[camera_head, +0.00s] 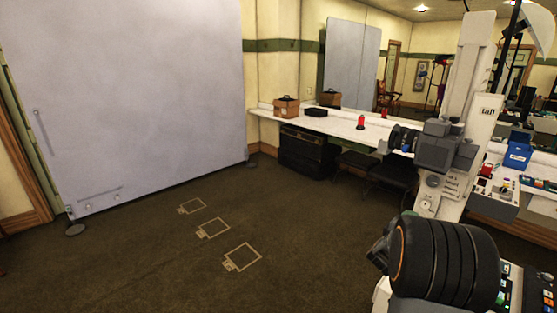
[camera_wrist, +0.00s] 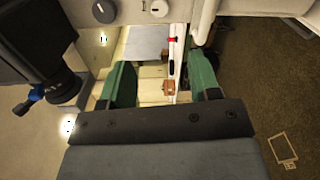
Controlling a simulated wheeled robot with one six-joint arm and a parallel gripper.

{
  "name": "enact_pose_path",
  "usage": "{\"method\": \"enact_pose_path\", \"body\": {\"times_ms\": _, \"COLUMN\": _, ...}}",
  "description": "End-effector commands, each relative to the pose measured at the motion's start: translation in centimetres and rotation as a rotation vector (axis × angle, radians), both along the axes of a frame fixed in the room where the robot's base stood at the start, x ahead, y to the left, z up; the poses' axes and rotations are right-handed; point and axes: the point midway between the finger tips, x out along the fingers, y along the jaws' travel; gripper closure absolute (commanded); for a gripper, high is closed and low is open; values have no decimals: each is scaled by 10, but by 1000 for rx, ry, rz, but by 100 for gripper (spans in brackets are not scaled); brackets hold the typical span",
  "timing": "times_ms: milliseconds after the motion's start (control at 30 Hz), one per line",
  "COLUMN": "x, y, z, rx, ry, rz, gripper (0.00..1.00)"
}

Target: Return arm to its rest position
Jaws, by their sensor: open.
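My gripper (camera_wrist: 157,72) shows in the wrist view with its two green fingers spread apart. Nothing is held between them; the far room shows through the gap. In the head view my arm is folded close to my white column at the right, with a thick dark ribbed section in front. The gripper's fingers are mostly hidden there.
A white counter (camera_head: 340,124) runs along the back wall with a brown box (camera_head: 286,107), a black case (camera_head: 316,112) and a red object (camera_head: 361,122). A blue bin (camera_head: 517,155) stands at right. A large grey panel (camera_head: 140,90) stands at left. The carpet between is clear.

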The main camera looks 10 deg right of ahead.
Motion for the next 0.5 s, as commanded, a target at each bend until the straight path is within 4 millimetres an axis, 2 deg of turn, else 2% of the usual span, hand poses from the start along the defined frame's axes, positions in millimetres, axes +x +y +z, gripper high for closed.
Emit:
{"method": "enact_pose_path", "body": {"times_ms": 67, "x": 0, "y": 0, "z": -1, "rx": 29, "ry": -33, "rz": 1, "gripper": 43}}
{"method": "enact_pose_path", "body": {"times_ms": 167, "x": 5, "y": 4, "z": -14, "rx": 165, "ry": -111, "rz": 23, "gripper": 43}}
{"method": "enact_pose_path", "body": {"times_ms": 267, "x": 11, "y": 20, "z": -48, "rx": 435, "ry": -186, "rz": 60, "gripper": 43}}
{"method": "enact_pose_path", "body": {"times_ms": 300, "x": 11, "y": 31, "z": -63, "rx": 571, "ry": -212, "rz": 65, "gripper": 43}}
{"method": "enact_pose_path", "body": {"times_ms": 367, "x": 9, "y": 52, "z": -77, "rx": 781, "ry": -249, "rz": 56, "gripper": 43}}
{"method": "enact_pose_path", "body": {"times_ms": 467, "x": 0, "y": 104, "z": -88, "rx": 1117, "ry": -270, "rz": 5, "gripper": 43}}
{"method": "enact_pose_path", "body": {"times_ms": 500, "x": -6, "y": 127, "z": -88, "rx": 1237, "ry": -262, "rz": -34, "gripper": 43}}
